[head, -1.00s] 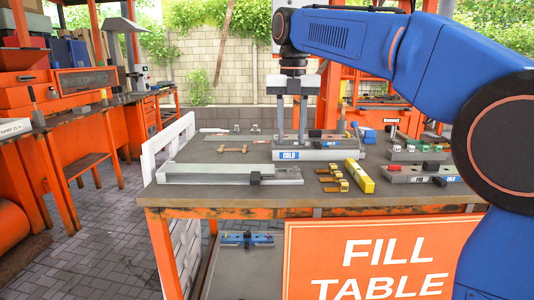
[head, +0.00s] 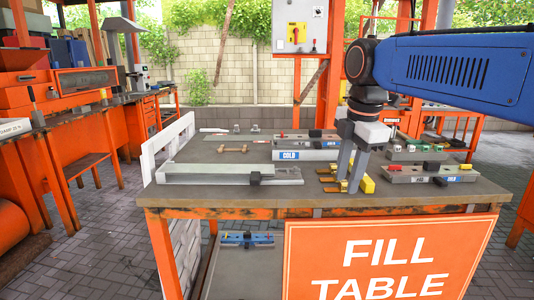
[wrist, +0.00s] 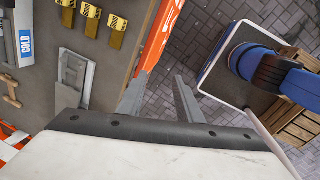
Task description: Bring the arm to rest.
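My gripper (head: 349,184) hangs from the blue arm over the front right part of the fill table (head: 220,197). Its two grey fingers point down. In the wrist view my gripper (wrist: 162,76) has its fingers apart with nothing between them. I cannot tell from this view how high the fingertips are above the table. In the wrist view the brass pieces (wrist: 90,22) lie clear of the fingers.
A block marked COLD (head: 310,155) lies left of my gripper. A second labelled block (head: 430,175) lies to its right. A long grey mould (head: 225,174) lies at the front left. Paved floor (head: 110,230) is free at left.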

